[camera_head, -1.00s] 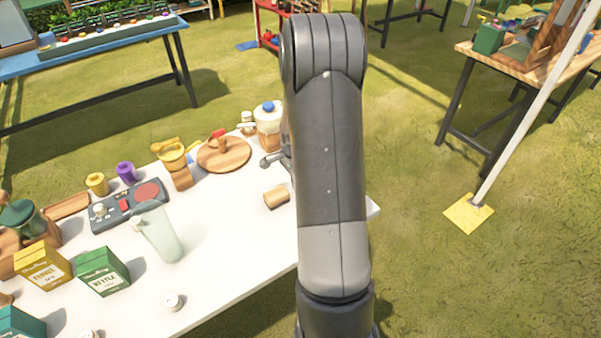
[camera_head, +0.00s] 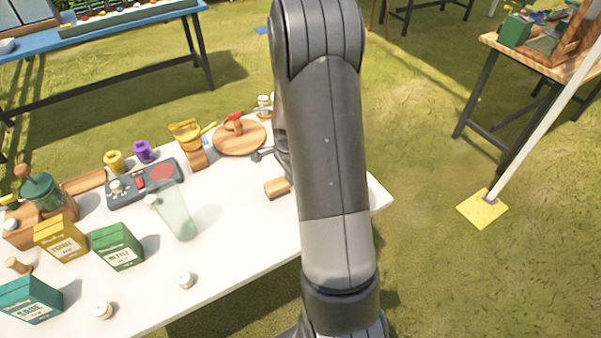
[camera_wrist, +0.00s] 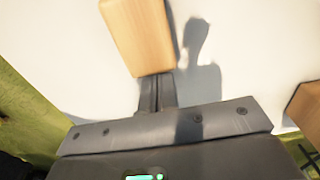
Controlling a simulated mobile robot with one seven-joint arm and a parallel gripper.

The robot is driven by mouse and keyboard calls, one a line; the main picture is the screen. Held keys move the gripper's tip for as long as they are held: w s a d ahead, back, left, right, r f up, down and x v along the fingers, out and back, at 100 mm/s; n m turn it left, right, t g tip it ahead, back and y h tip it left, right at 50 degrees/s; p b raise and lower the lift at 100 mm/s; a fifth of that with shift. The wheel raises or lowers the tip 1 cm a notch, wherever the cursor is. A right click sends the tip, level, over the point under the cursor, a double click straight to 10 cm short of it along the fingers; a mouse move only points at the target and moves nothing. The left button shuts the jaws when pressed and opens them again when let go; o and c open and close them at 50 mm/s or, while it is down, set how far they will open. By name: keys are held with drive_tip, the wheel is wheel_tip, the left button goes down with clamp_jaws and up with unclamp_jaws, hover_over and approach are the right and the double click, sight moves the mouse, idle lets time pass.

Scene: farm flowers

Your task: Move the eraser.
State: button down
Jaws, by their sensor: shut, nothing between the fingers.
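The eraser, a small wooden block (camera_head: 277,188), lies on the white table close to the left side of my arm in the head view. In the wrist view, a pale wooden block (camera_wrist: 140,35), which looks like the eraser, stands at the top centre. My gripper (camera_wrist: 155,78) is shut and empty, its fingertips right at the block's near end. I cannot tell whether they touch it.
The white table (camera_head: 235,235) also holds a translucent green vessel (camera_head: 175,212), a control box (camera_head: 145,183), a round wooden board (camera_head: 240,140) and several seed boxes. A brown wooden piece (camera_wrist: 306,106) shows at the wrist view's right. Table space around the eraser's front is clear.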

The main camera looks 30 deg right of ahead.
drive_tip(key=a, duration=1.5)
drive_tip(key=shift+a, duration=0.35)
drive_tip(key=d, duration=0.4)
drive_tip(key=shift+d+r, duration=0.15)
drive_tip(key=shift+r, duration=0.15)
drive_tip(key=s+a+r+n+t, duration=0.1)
drive_tip(key=s+r+n, duration=0.3)
drive_tip(key=r, duration=0.7)
drive_tip(key=s+a+r+n+t, duration=0.15)
drive_tip(key=s+r+n, duration=0.25)
drive_tip(key=r, duration=0.8)
drive_tip(key=s+r+n+t, duration=0.1)
drive_tip(key=s+r+n, duration=0.2)
drive_tip(key=s+n, duration=0.2)
drive_tip(key=s+a+r+n+t, duration=0.1)
drive_tip(key=s+r+n+t, duration=0.1)
drive_tip(key=s+n, duration=0.3)
drive_tip(key=shift+s+a+r, duration=0.15)
drive_tip(key=shift+s+r, duration=0.6)
drive_tip(key=shift+s, duration=0.85)
drive_tip(key=c, duration=2.2)
unclamp_jaws()
